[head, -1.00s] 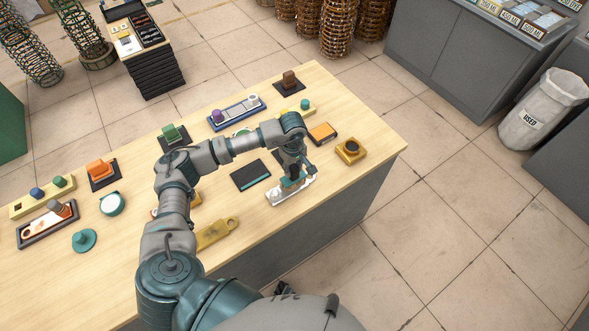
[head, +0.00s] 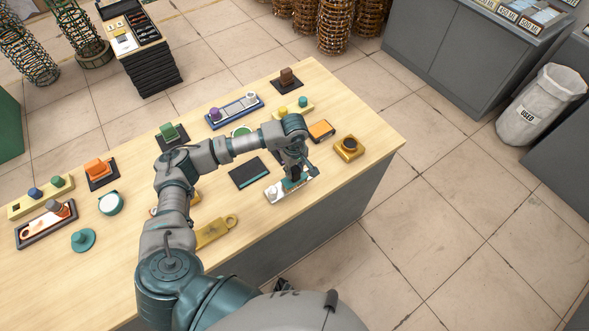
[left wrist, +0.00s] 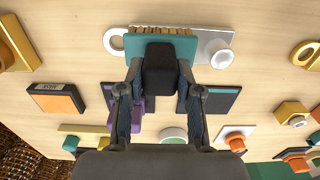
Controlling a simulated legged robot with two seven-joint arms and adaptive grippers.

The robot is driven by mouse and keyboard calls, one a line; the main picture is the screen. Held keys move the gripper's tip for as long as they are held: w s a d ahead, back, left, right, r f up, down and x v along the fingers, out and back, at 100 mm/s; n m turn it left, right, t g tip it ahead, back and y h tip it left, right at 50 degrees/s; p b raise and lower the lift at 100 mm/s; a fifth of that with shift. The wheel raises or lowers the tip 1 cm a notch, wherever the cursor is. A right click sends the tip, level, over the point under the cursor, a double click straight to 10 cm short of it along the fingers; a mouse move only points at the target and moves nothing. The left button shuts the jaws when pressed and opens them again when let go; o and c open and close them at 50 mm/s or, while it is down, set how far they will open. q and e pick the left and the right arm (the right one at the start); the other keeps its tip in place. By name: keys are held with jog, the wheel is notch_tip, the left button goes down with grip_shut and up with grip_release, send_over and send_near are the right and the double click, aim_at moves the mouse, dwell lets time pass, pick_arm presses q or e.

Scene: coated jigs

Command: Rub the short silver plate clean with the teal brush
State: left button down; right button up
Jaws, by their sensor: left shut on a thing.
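The short silver plate (head: 276,194) lies on the bench near its front edge, with a hole at one end. It also shows in the left wrist view (left wrist: 215,40), with a pale round knob at its right end. My left gripper (head: 294,178) is shut on the teal brush (head: 290,185), bristles toward the plate. In the left wrist view the teal brush (left wrist: 145,44) lies across the plate's middle, and its tan bristles appear to touch it. The gripper hides part of the plate's face. My right gripper is not in view.
A dark pad with a teal stripe (head: 247,173) lies just behind the plate. A gold block (head: 348,148) stands to the right and a gold plate with a hole (head: 215,231) to the left. An orange-topped box (head: 321,130) is behind. Several other jigs stand along the bench.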

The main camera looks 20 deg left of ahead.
pick_arm(q)
jog(key=shift+w+a+f+b, duration=0.1)
jog(key=shift+w+a+b, duration=0.4)
jog(key=shift+a, duration=0.35)
notch_tip(320, 180, up, 7)
jog(key=p, duration=0.3)
jog(key=shift+p, duration=0.3)
